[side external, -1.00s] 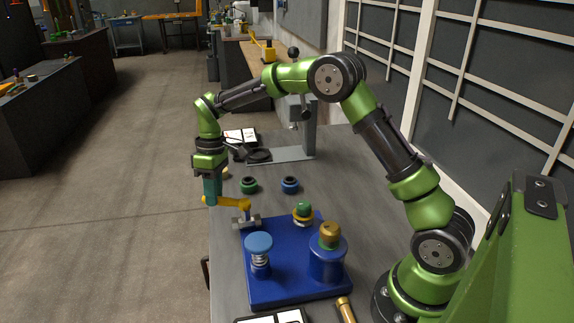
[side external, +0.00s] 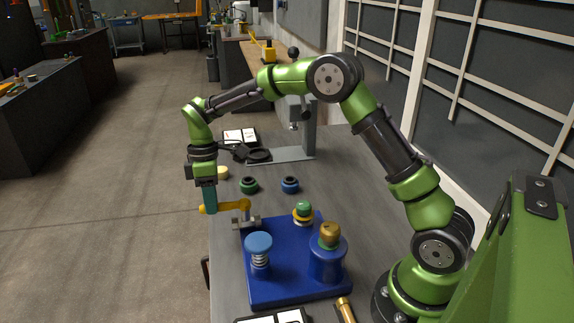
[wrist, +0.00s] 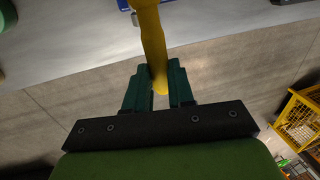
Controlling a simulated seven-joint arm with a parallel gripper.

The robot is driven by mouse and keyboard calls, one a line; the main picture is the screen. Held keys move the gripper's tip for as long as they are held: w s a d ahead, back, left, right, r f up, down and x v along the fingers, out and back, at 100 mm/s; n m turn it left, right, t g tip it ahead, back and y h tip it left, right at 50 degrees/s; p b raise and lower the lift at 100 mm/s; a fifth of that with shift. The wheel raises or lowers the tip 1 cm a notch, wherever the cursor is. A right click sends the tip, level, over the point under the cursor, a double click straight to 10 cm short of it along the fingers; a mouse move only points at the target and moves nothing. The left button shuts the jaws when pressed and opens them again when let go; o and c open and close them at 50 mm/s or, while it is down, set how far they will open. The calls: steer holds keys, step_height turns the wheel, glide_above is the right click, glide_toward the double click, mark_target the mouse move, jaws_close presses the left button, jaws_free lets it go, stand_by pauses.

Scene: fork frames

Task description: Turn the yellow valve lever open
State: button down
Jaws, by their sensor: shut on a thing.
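The yellow valve lever (side external: 232,206) sticks out to the left from a grey metal valve body (side external: 247,223) at the back left corner of a blue fixture block (side external: 298,285). My gripper (side external: 210,208) points down and is shut on the lever near its outer end, past the table's left edge. In the wrist view, the yellow lever (wrist: 151,40) runs down between the two dark green fingers of my gripper (wrist: 160,85). The fingers hide part of the lever's end.
On the blue block stand a blue-capped spring plunger (side external: 259,248), a blue cylinder with a brass top (side external: 329,255) and a green-and-yellow knob (side external: 303,212). Behind are a green ring (side external: 249,185), a blue ring (side external: 290,184) and a grey press stand (side external: 303,130). A brass rod (side external: 346,309) lies in front.

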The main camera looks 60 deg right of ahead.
steer(key=c, duration=1)
jaws_free()
steer(key=shift+o, duration=0.2)
step_height(320, 180, up, 17)
steer(key=w+d, duration=0.2)
steer(key=shift+w+f, duration=0.15)
steer(key=shift+f, duration=0.05)
steer(key=shift+d, duration=0.1)
